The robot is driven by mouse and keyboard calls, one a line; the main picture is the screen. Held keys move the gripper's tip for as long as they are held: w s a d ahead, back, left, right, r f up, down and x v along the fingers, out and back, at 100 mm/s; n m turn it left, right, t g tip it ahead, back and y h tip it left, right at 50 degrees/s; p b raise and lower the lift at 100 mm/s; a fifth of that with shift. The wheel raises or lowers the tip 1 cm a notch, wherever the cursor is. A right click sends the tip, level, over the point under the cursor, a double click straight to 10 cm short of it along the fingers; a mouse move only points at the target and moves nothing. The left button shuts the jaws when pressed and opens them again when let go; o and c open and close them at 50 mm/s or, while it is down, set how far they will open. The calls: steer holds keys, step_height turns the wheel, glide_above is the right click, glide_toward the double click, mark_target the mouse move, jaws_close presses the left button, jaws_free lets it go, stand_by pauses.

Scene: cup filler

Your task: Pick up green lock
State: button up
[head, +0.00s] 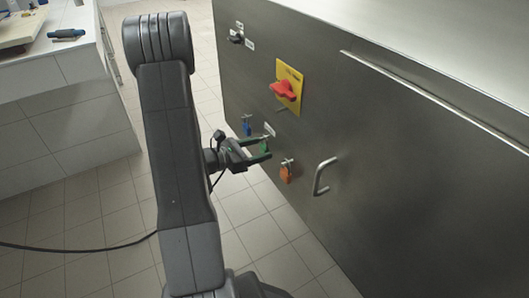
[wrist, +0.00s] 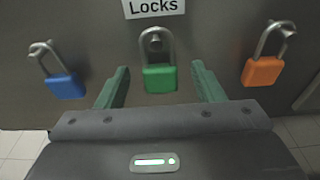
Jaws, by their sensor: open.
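The green lock (wrist: 160,78) hangs by its shackle from a hook on the dark metal panel, in the middle of the wrist view. In the head view the green lock (head: 264,147) shows partly, close to my gripper's fingers. My gripper (wrist: 160,86) is open, with one green-tipped finger on each side of the lock and a gap on both sides. In the head view my gripper (head: 259,150) reaches from the left to the panel. Whether the fingertips reach past the lock body I cannot tell.
A blue lock (wrist: 64,86) hangs to the left and an orange lock (wrist: 262,71) to the right, near the fingers. A "Locks" label (wrist: 153,8) is above. A red switch (head: 284,90) on a yellow plate and a door handle (head: 321,176) stick out from the panel.

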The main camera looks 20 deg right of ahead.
steer(key=shift+d, duration=0.6)
steer(key=shift+c, duration=0.2)
steer(key=c, duration=1.1)
steer(key=shift+r, duration=0.45)
steer(key=shift+s+a+r+p, duration=0.15)
steer(key=shift+a+p, duration=0.45)
steer(key=shift+a, duration=2.4)
steer(key=shift+s+a+p, duration=0.3)
steer(key=shift+a+p, duration=0.35)
steer(key=shift+a, duration=2.35)
steer(key=shift+s+a+r+p, duration=0.15)
steer(key=shift+a+p, duration=0.45)
steer(key=shift+a, duration=2.4)
